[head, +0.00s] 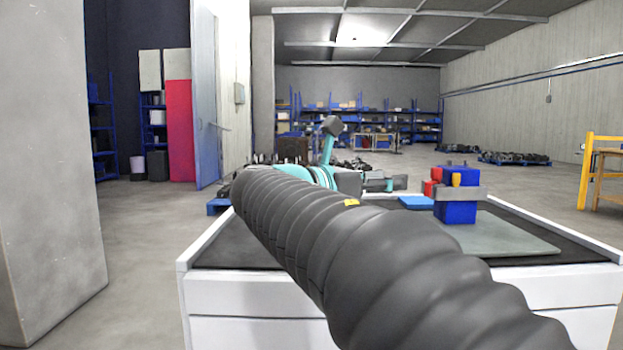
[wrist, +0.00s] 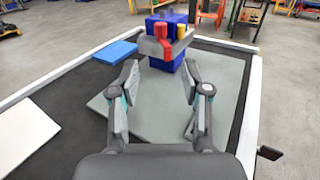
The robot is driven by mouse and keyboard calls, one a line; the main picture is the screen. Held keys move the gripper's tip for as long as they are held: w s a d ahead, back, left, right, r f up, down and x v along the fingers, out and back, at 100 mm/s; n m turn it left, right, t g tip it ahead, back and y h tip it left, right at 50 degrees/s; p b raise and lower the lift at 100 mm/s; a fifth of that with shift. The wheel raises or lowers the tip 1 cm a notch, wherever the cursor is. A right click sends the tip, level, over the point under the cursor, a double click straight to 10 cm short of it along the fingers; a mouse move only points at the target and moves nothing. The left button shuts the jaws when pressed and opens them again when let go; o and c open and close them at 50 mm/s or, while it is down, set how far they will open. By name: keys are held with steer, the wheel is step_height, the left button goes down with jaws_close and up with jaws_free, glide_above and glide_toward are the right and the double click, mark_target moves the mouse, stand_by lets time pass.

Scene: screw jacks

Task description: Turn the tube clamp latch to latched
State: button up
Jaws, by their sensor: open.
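A blue block (head: 455,212) with a grey plate (head: 470,193) across it stands on the grey board; this looks like the tube clamp. A red piece (head: 432,188) and a yellow piece (head: 456,180) stick out from it. In the wrist view the blue block (wrist: 168,63) is upright ahead, with a red lever-like part (wrist: 163,40) on its near face and the yellow piece (wrist: 181,33) to its right. I cannot tell for sure which part is the latch. My gripper (wrist: 160,80) is open and empty, its fingers short of the block, not visibly touching it.
The grey board (head: 510,238) lies on a dark worktop with white raised edges (wrist: 250,100). A flat blue piece (wrist: 115,52) lies left of the block, and a white panel (wrist: 25,130) lies nearer at left. A yellow frame (head: 588,175) stands at far right.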

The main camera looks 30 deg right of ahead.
mark_target(433, 182)
steer(key=w+d+m+g+p, duration=0.1)
steer(key=w+d+g+p, duration=0.2)
steer(key=w, duration=0.7)
steer(key=s+d+r+m+g+y, duration=0.1)
steer(key=s+d+m+g, duration=0.3)
steer(key=s+d, duration=0.4)
steer(key=shift+s+d+m+g+y, duration=0.45)
steer(key=shift+d+g, duration=0.25)
steer(key=shift+g, duration=0.2)
steer(key=shift+w, duration=0.1)
steer(key=shift+r, duration=0.1)
jaws_close()
